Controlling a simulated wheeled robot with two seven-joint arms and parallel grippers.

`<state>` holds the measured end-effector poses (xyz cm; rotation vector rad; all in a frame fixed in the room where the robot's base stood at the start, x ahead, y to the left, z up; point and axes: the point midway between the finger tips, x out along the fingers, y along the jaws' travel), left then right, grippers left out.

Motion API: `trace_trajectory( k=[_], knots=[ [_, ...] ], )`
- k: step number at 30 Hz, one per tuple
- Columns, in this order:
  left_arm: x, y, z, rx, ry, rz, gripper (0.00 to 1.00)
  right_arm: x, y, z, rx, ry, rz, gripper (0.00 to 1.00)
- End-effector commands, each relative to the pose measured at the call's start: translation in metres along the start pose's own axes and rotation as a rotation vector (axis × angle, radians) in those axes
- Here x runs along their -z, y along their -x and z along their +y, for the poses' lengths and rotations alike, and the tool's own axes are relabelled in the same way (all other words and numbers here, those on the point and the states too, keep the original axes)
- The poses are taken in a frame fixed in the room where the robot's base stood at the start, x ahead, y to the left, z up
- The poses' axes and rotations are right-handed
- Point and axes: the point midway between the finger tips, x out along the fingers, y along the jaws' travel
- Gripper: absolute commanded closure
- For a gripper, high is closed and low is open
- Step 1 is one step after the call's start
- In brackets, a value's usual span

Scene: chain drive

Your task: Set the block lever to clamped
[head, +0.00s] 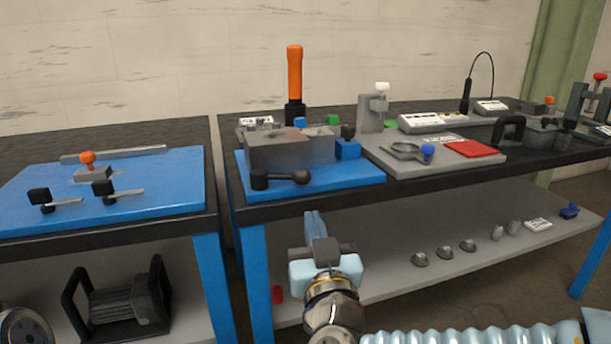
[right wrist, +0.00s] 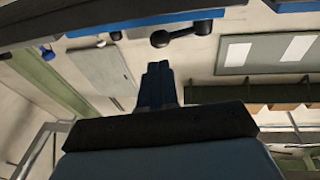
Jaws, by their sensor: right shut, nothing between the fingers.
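The block lever (head: 280,178) is a black bar with a round knob at its right end. It lies roughly level across the front of a grey block (head: 290,150) on a blue plate (head: 340,178). In the right wrist view the lever (right wrist: 187,33) shows beyond my fingertips, at the edge of the plate. My right gripper (head: 312,218) is shut and empty. It is in front of the table, below the lever and a little to its right in the head view, apart from it. My left gripper is not in view.
An orange-handled tool (head: 295,75) stands behind the block. A grey board (head: 430,165) with a blue-knobbed ring and a red pad lies to the right. The left table holds a blue plate (head: 165,195) with small clamps. The lower shelf (head: 400,280) carries small parts.

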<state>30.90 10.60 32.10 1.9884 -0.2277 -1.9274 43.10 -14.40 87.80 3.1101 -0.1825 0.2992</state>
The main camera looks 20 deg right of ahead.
Motion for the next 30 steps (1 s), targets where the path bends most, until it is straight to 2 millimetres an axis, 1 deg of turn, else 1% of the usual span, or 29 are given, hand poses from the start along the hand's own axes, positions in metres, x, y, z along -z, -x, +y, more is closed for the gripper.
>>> trace_trajectory(
  k=[1, 2, 4, 7, 12, 15, 18, 27, 30],
  knots=[
    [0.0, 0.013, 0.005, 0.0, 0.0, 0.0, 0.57, 0.006, -0.013, 0.0, -0.002, 0.002, -0.006, 1.0],
    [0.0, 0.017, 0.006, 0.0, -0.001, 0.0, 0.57, 0.006, -0.02, 0.0, -0.001, 0.001, -0.006, 1.0],
    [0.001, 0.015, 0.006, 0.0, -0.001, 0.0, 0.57, 0.001, -0.034, 0.001, -0.003, 0.0, -0.002, 1.0],
    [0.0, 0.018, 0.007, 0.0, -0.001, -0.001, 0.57, 0.001, -0.052, 0.0, -0.001, -0.001, -0.001, 1.0],
    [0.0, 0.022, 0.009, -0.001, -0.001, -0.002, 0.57, 0.001, -0.075, 0.0, -0.001, -0.001, 0.0, 1.0],
    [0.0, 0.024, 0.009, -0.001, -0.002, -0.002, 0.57, 0.001, -0.082, 0.0, 0.0, 0.0, 0.001, 1.0],
    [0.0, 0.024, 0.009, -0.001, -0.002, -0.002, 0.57, 0.0, -0.085, 0.0, -0.001, 0.0, 0.001, 1.0],
    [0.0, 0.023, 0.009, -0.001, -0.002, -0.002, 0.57, 0.0, -0.085, 0.0, 0.0, -0.001, 0.002, 1.0],
    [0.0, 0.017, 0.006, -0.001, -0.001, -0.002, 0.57, -0.003, -0.087, 0.002, 0.02, -0.008, 0.006, 1.0]
  ],
)
